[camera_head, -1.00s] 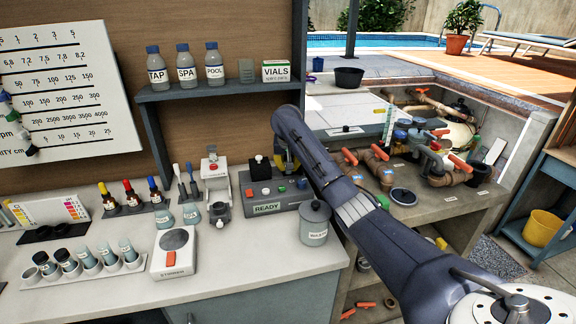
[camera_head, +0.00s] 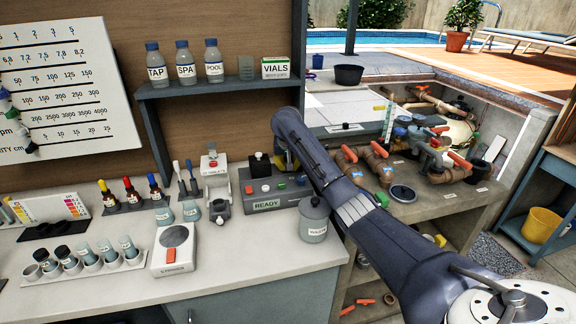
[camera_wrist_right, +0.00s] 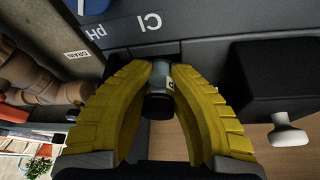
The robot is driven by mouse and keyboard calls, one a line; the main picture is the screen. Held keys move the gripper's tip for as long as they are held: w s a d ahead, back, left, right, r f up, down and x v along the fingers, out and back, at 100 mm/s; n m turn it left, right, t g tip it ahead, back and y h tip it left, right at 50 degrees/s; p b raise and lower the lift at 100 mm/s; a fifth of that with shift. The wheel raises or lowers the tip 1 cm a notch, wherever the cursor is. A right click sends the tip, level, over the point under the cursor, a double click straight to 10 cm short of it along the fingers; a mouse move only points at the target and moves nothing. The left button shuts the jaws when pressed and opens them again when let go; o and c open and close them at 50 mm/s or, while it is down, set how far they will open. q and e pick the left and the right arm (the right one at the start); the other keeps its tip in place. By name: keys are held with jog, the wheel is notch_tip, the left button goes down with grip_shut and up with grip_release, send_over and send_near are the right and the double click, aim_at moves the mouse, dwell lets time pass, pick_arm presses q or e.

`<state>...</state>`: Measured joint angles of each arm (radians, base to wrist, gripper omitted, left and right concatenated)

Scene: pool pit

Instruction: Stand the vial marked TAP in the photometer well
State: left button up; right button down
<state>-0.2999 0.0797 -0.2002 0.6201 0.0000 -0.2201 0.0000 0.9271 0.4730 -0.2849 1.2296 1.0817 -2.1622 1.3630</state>
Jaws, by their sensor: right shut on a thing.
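In the right wrist view my right gripper (camera_wrist_right: 160,85) is shut with its yellow fingers around a small clear vial with a black cap (camera_wrist_right: 158,107). The vial's label is mostly hidden, so I cannot read its mark. In the head view this gripper (camera_head: 288,152) is at the back right of the photometer (camera_head: 268,204), mostly behind my arm. The photometer is a grey box with a READY display. Its top (camera_wrist_right: 205,20) shows CI and pH marks in the wrist view. The well is not clearly visible, and I cannot tell whether the vial touches it. My left gripper is out of view.
A black block with a pale knob (camera_wrist_right: 280,75) stands close beside the held vial. A lidded waste jar (camera_head: 313,222) is in front of the photometer. Sample bottles (camera_head: 183,65) stand on the shelf.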

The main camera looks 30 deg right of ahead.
jog(key=shift+s+d+f, duration=0.1)
jog(key=shift+s+f, duration=0.15)
jog(key=shift+f, duration=0.3)
jog(key=c, duration=1.3)
grip_release()
jog(key=shift+r, duration=0.1)
jog(key=shift+w+d+r, duration=0.15)
jog(key=shift+w+r, duration=0.05)
jog(key=shift+r, duration=0.9)
jog(key=shift+s+d+r, duration=0.1)
jog(key=shift+d+r, duration=0.05)
jog(key=shift+r, duration=2.4)
jog(key=shift+a, duration=0.3)
